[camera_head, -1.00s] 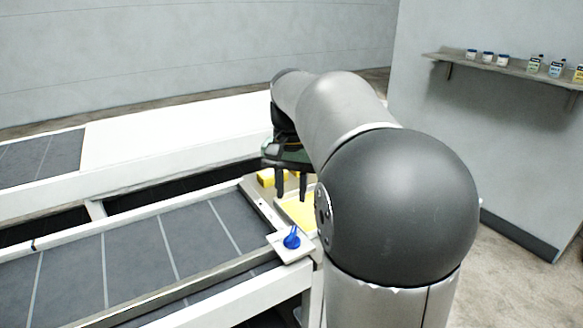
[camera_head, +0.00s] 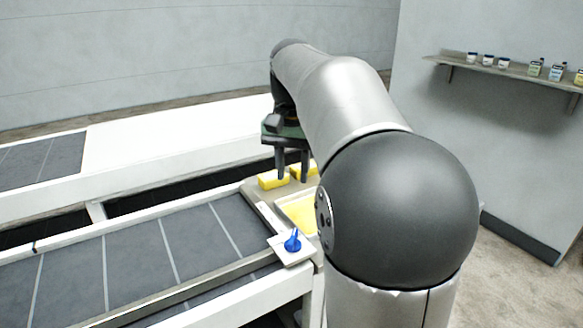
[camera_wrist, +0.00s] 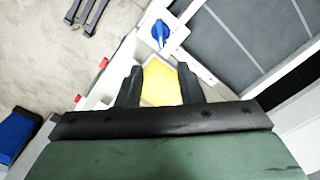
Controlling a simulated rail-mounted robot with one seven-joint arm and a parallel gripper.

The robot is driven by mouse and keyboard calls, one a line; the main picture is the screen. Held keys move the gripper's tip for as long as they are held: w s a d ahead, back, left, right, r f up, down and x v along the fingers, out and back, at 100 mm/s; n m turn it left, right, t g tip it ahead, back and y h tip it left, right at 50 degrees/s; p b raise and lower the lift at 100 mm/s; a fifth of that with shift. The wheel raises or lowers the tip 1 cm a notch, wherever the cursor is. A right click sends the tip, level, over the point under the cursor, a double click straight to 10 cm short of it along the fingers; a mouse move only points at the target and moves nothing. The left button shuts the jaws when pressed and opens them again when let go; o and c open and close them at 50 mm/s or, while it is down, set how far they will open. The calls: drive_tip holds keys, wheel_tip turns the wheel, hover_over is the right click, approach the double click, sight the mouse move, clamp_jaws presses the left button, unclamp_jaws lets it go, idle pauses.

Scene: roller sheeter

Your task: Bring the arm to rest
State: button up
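My gripper (camera_head: 293,170) hangs fingers down over the end of the machine in the head view. Its two dark fingers are apart with nothing between them. In the wrist view the gripper (camera_wrist: 160,80) also shows open, with a yellow surface in a tray (camera_wrist: 162,84) seen below, between the fingers. My arm bends across the middle of the head view and hides part of the machine's end.
A blue knob (camera_head: 292,240) on a white plate sits at the machine's near corner. Yellow blocks (camera_head: 272,180) lie near the fingers. A tray with yellow (camera_head: 300,212) lies in front. Grey panelled belt (camera_head: 140,255) extends left. A wall shelf (camera_head: 500,68) holds small containers at right.

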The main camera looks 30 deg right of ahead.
drive_tip(key=s+a+f+n, duration=0.4)
drive_tip(key=s+a+f, duration=0.2)
drive_tip(key=s+f, duration=0.3)
drive_tip(key=s+a+f+n, duration=0.4)
drive_tip(key=s+a+f, duration=0.3)
drive_tip(key=s+f, duration=0.3)
wheel_tip(320, 180, down, 2)
drive_tip(key=shift+s+f+n+t, duration=0.1)
drive_tip(key=shift+s+n+t, duration=0.15)
drive_tip(key=shift+n+t, duration=0.05)
